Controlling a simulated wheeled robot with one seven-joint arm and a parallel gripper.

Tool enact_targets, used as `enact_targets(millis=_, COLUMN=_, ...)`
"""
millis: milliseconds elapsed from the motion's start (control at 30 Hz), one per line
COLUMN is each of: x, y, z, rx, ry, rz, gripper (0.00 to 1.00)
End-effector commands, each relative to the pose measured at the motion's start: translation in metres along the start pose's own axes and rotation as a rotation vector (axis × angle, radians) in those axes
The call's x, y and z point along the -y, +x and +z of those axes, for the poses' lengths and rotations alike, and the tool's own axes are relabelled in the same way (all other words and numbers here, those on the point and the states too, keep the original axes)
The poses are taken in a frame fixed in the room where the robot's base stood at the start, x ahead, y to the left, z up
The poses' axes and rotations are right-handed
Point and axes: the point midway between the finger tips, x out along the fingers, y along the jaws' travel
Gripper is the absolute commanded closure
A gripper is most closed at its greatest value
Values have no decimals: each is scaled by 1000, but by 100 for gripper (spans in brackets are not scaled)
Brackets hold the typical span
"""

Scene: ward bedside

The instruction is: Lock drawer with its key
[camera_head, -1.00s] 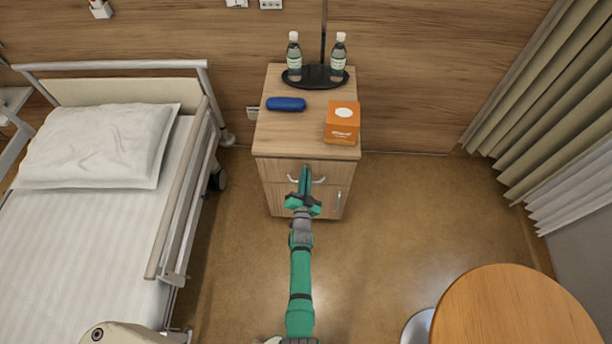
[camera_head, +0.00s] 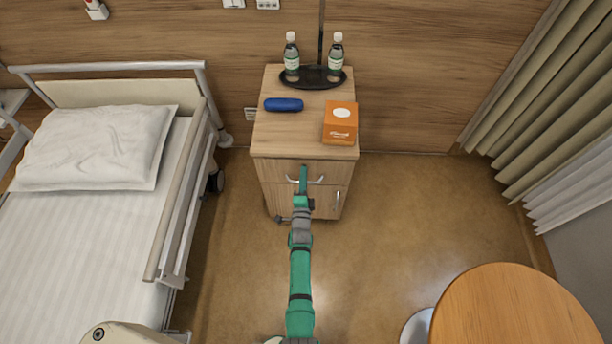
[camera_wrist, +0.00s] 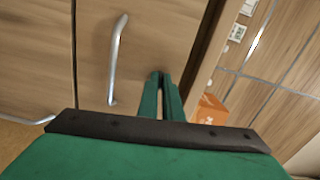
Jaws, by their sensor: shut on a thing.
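The bedside cabinet (camera_head: 272,146) stands against the wall. Its top drawer (camera_head: 272,172) looks flush and shut. The drawer's bow handle (camera_head: 320,181) is partly behind my gripper (camera_head: 303,169). In the wrist view, the drawer front (camera_wrist: 150,30) appears turned sideways, with the metal handle (camera_wrist: 117,55) left of my fingers. My gripper (camera_wrist: 161,76) is nearly closed, its fingertips at the drawer front between the handle and the cabinet's top edge. The key and the lock are hidden by the fingers, so I cannot tell how far the key sits in it.
On the cabinet top are a blue case (camera_head: 283,104), an orange box (camera_head: 341,123) and a black tray (camera_head: 313,83) with two bottles. A bed (camera_head: 90,240) stands left and a round wooden table (camera_head: 515,310) at lower right. Floor right of the cabinet is clear.

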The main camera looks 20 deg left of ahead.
Motion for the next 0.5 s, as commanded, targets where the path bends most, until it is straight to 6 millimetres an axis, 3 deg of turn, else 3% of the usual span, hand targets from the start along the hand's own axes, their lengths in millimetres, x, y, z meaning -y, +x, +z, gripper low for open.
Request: enact_targets(millis=500, x=-2, y=-1, z=-6, rx=-9, ry=128, rz=4, gripper=100)
